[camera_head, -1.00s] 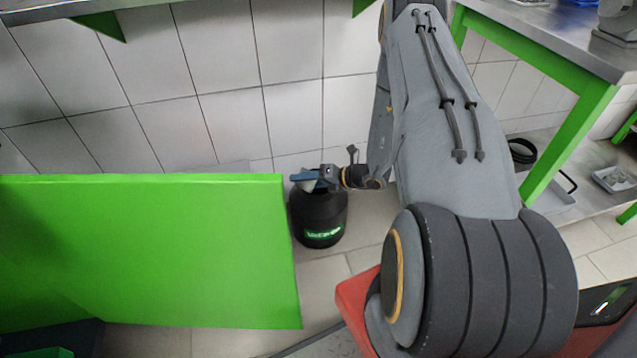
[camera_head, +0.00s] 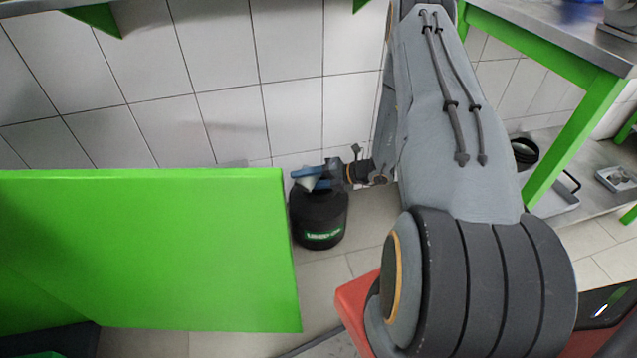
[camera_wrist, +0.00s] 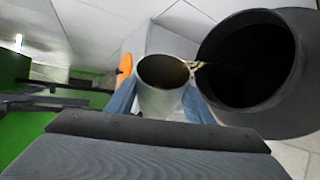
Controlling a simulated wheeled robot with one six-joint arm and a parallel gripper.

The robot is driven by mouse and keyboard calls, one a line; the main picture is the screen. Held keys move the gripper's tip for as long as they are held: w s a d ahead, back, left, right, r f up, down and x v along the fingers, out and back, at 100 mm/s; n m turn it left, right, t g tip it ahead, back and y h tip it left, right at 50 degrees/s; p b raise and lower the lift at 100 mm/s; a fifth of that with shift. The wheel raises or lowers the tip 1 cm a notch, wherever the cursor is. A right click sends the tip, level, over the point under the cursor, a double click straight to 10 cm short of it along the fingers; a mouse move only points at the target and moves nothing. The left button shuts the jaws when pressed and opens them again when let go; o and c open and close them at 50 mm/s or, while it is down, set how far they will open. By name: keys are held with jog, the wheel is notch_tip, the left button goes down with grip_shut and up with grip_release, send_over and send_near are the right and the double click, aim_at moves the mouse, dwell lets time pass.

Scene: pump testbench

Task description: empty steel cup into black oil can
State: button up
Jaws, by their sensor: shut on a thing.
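The steel cup (camera_wrist: 165,95) is between the blue fingers of my gripper (camera_wrist: 163,105), which is shut on it. In the wrist view the cup's rim is beside the wide dark mouth of the black oil can (camera_wrist: 303,85). A thin brownish stream runs from the cup's rim into the can's opening. Some dark liquid appears inside the cup. In the head view my gripper (camera_head: 318,178) holds the tilted cup (camera_head: 309,182) over the top of the black can (camera_head: 320,220), which stands upright on the floor and bears a green label.
A large green panel (camera_head: 150,250) stands left of the can, close to it. A tiled wall (camera_head: 230,120) is behind. A steel table with green legs (camera_head: 575,135) is at the right, with a low shelf holding a tray (camera_head: 555,195). An orange thing (camera_wrist: 125,65) shows beside the cup.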

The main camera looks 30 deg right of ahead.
jog(key=shift+d+f+b, duration=0.1)
jog(key=shift+f+b, duration=0.1)
jog(key=shift+b, duration=0.3)
jog(key=shift+w+d+r+m+y+b, duration=0.2)
jog(key=shift+w+d+m+y+b, duration=0.25)
jog(key=shift+m+y+b, duration=0.1)
jog(key=shift+w+d+b, duration=0.15)
jog(key=shift+d+b, duration=0.15)
jog(key=shift+b, duration=0.1)
jog(key=shift+f+m+y+b, duration=0.2)
jog(key=shift+m+y+b, duration=0.05)
jog(key=shift+m+b, duration=0.2)
jog(key=shift+r+g, duration=0.1)
jog(key=shift+g, duration=0.2)
jog(key=shift+a, duration=0.1)
jog(key=shift+b, duration=0.3)
